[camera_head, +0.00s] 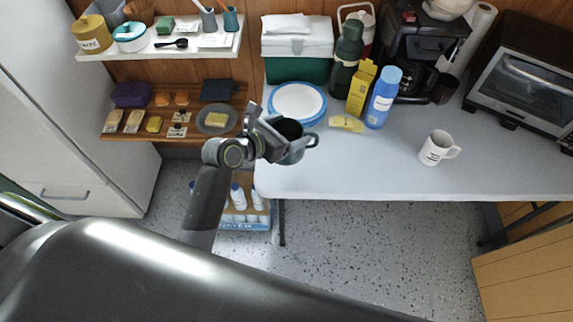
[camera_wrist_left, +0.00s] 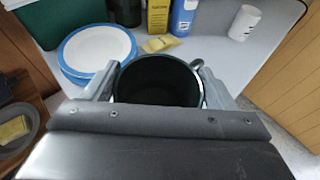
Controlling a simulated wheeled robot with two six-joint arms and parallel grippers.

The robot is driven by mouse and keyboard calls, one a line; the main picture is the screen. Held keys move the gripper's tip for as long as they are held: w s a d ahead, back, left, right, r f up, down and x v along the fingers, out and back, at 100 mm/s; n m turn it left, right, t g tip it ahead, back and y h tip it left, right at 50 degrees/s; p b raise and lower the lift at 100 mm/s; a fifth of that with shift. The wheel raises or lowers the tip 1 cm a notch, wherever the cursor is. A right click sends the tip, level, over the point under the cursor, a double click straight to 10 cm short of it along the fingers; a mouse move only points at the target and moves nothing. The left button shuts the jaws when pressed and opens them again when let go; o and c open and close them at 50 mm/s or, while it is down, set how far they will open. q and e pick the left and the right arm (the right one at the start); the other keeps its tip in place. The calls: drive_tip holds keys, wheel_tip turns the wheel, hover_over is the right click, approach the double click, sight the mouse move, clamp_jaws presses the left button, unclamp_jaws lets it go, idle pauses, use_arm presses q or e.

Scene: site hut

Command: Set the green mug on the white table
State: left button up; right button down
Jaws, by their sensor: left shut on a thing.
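My left gripper (camera_head: 272,138) is shut on the green mug (camera_head: 293,153), a dark green mug with its handle toward the right. The mug also shows in the left wrist view (camera_wrist_left: 157,80), upright between the two fingers, its opening facing the camera and its inside empty. The mug appears over the left front part of the white table (camera_head: 370,178); whether its base touches the top cannot be told. My right gripper is not in view.
A stack of blue-rimmed plates (camera_head: 298,102) stands just behind the mug. A white mug (camera_head: 437,148) stands at right. The table's front middle is clear.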

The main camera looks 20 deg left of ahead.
use_arm(q)
wheel_tip(320, 180, down, 5)
drive_tip(key=shift+d+b, duration=0.1)
drive_tip(key=shift+b, duration=0.3)
drive_tip(key=shift+f, duration=0.5)
drive_tip(key=shift+w+f+b, duration=0.1)
drive_tip(key=shift+f+b, duration=0.35)
drive_tip(key=shift+f, duration=1.2)
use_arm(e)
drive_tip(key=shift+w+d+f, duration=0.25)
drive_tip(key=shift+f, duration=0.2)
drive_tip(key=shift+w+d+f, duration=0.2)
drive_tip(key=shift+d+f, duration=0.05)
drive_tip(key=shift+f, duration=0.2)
use_arm(q)
drive_tip(key=shift+f, duration=0.1)
drive_tip(key=o, duration=1.5)
drive_tip(key=v, duration=1.2)
drive_tip(key=shift+p, duration=0.3)
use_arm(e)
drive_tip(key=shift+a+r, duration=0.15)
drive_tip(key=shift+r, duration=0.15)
